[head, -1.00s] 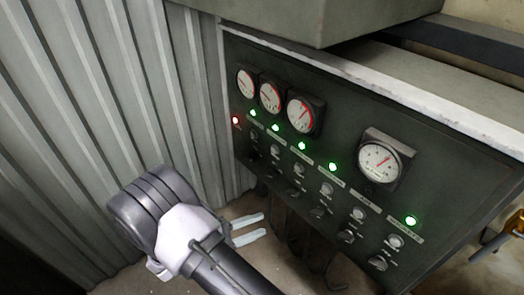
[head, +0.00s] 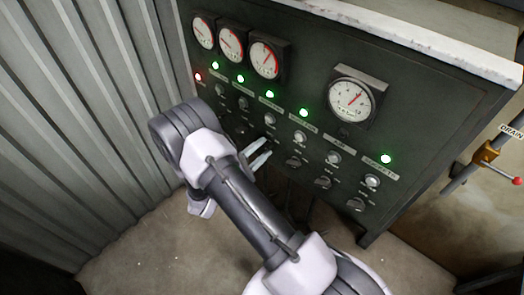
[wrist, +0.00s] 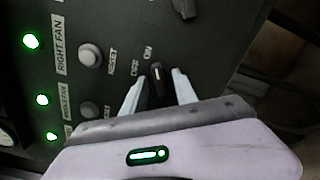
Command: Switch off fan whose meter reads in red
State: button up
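The dark control panel (head: 420,120) fills the right of the head view. Three small gauges, left (head: 203,32), middle (head: 231,43) and right (head: 266,59), sit at its top left. They have red marks; their exact readings are too small to tell. My gripper (head: 258,152) is at the lower row of switches. In the wrist view its open fingers (wrist: 157,74) stand either side of a dark switch knob (wrist: 156,88) marked OFF and ON, with gaps on both sides. The knob lines up with the RIGHT FAN label (wrist: 59,45) and a RESET button (wrist: 90,57).
A larger gauge (head: 350,99) sits further right. Several green lights and one red light (head: 198,77) are lit. Another knob (wrist: 185,8) is close by in the wrist view. A corrugated wall (head: 80,110) stands left. A pipe with a valve (head: 487,153) is at the right.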

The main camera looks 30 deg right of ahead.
jog(key=shift+d, duration=0.15)
jog(key=shift+w, duration=0.1)
grip_shut()
jog(key=n+p, duration=0.2)
jog(key=n, duration=0.3)
jog(key=shift+r+n, duration=0.1)
jog(key=shift+n, duration=0.3)
jog(key=n+p, duration=0.1)
jog(key=n, duration=0.4)
jog(key=shift+n, duration=0.4)
jog(key=shift+n+p, duration=0.3)
